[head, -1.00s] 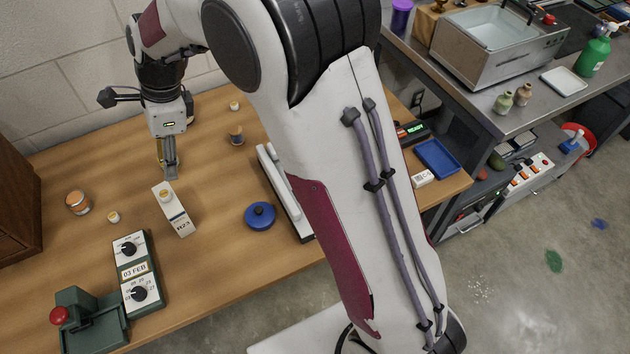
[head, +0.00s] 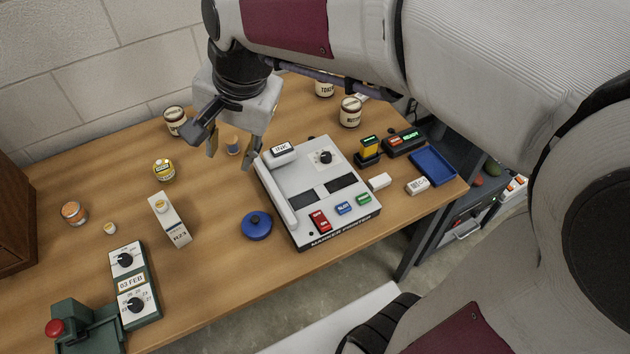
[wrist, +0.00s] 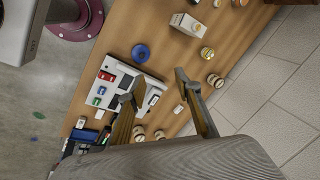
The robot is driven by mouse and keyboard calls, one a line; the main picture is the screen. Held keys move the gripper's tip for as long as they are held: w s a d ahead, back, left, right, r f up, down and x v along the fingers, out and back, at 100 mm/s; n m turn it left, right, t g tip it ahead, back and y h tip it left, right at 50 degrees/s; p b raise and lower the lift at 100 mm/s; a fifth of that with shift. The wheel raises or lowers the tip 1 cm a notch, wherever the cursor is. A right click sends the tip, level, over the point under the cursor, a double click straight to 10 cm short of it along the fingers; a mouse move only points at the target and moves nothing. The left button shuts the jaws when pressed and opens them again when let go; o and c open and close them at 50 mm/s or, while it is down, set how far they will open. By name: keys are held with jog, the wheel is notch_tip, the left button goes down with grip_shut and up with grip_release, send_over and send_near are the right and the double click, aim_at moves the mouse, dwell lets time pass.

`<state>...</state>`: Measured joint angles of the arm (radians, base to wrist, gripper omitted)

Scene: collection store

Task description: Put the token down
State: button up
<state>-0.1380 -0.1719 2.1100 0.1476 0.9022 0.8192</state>
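No token can be told for certain in either view. A jar (head: 325,85) at the back bears a partly hidden label beginning "TOKE". My gripper (head: 232,154) is above the back of the table, left of the marker printer (head: 315,190). Its fingers are apart, and the wrist view shows the gripper (wrist: 157,84) open with nothing clearly held. A small brown stub with a pale top (head: 232,144) shows between the fingers in the head view. It appears to stand on the table beyond them.
The white carton (head: 170,222), yellow-labelled jar (head: 163,169) and orange jar (head: 74,212) stand to the left. A blue tray (head: 433,166) lies right. A dated device (head: 133,284) is front left. Bare wood separates them.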

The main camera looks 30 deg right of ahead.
jog(key=s+d+n+t+h, duration=0.1)
jog(key=s+d+n, duration=0.3)
jog(key=s, duration=0.3)
jog(key=s+d+n+t, duration=0.1)
jog(key=s+d+n, duration=0.3)
jog(key=s, duration=0.3)
jog(key=shift+s+n+h, duration=0.3)
jog(key=shift+s+h, duration=0.05)
jog(key=shift+h, duration=0.05)
jog(key=shift+d, duration=0.1)
dwell(6.1)
